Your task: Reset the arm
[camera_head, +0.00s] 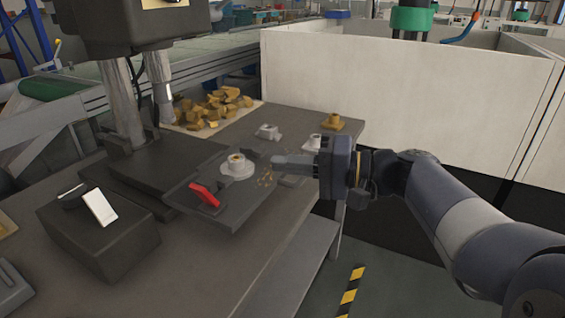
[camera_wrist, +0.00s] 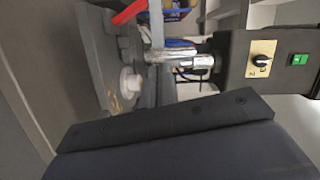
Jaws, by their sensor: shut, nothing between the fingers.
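My gripper (camera_head: 280,163) is at the end of my arm, which reaches in from the right in the head view. Its fingers point left over the drill press table, and they are shut with nothing held. A white flanged part (camera_head: 238,168) with a brass-coloured centre sits just left of the fingertips, apart from them as far as I can see. It also shows in the wrist view (camera_wrist: 130,82). A red handle (camera_head: 205,194) lies on the dark plate in front of it. Small yellow chips (camera_head: 265,178) lie near the fingertips.
The drill press (camera_head: 130,25) stands at the back left, with a black box with a white switch (camera_head: 100,240) in front. A pile of brass-coloured pieces (camera_head: 215,105) lies behind. A white-walled tank (camera_head: 400,110) stands behind my arm.

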